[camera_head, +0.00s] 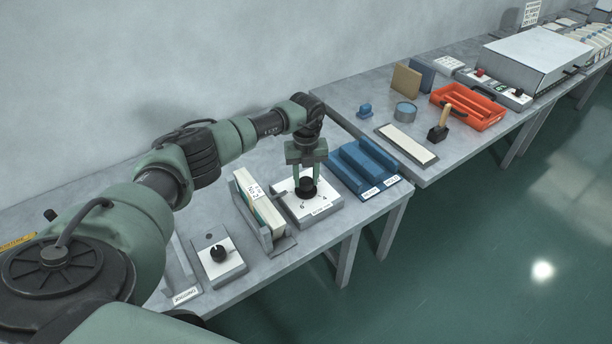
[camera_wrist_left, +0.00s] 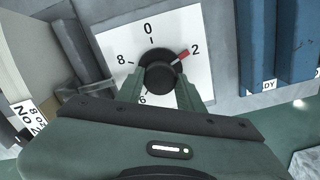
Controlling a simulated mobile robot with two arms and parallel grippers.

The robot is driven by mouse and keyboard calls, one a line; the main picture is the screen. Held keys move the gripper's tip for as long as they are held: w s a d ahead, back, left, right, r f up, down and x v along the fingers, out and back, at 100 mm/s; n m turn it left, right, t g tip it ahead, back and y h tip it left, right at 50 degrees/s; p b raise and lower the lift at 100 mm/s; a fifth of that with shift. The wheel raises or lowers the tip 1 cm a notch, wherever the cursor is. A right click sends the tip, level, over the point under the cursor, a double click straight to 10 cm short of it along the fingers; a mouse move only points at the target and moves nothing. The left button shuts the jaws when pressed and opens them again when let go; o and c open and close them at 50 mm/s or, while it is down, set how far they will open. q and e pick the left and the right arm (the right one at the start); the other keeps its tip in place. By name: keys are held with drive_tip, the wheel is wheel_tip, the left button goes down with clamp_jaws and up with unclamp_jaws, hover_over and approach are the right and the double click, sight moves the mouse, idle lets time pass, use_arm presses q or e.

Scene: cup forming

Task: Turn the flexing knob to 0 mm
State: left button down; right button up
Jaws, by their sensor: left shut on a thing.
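The flexing knob (camera_head: 306,186) is a round black knob on a white dial plate (camera_head: 325,207) on a grey box on the near table. It also shows in the left wrist view (camera_wrist_left: 159,72), where its red pointer (camera_wrist_left: 183,55) points close to the 2. The 0 is at the top of the dial, the 8 at left, and the 6 is partly covered by a finger; the 4 is hidden there. My left gripper (camera_head: 306,179) points down from above, its green fingers shut on the knob's sides. My right gripper is not in view.
Left of the dial box stands a holder with upright pale boards (camera_head: 259,208), then another black-knob box (camera_head: 221,261). A blue grooved block (camera_head: 363,167) is close at right. The farther table has an orange tray (camera_head: 468,105) and a white-topped machine (camera_head: 535,57).

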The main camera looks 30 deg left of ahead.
use_arm(q)
drive_tip(key=n, duration=0.2)
drive_tip(key=n+p, duration=0.1)
drive_tip(key=shift+r+n, duration=0.2)
drive_tip(key=shift+n, duration=0.2)
drive_tip(key=n+p, duration=0.2)
drive_tip(key=n, duration=0.1)
drive_tip(key=shift+n, duration=0.3)
drive_tip(key=n+p, duration=0.1)
drive_tip(key=n, duration=0.2)
drive_tip(key=shift+n+p, duration=0.3)
drive_tip(key=shift+p, duration=0.05)
drive_tip(key=shift+w+a+n+p, duration=0.1)
drive_tip(key=shift+n+p, duration=0.65)
drive_tip(key=shift+n, duration=0.75)
drive_tip(key=shift+f, duration=0.1)
drive_tip(key=c, duration=0.9)
unclamp_jaws()
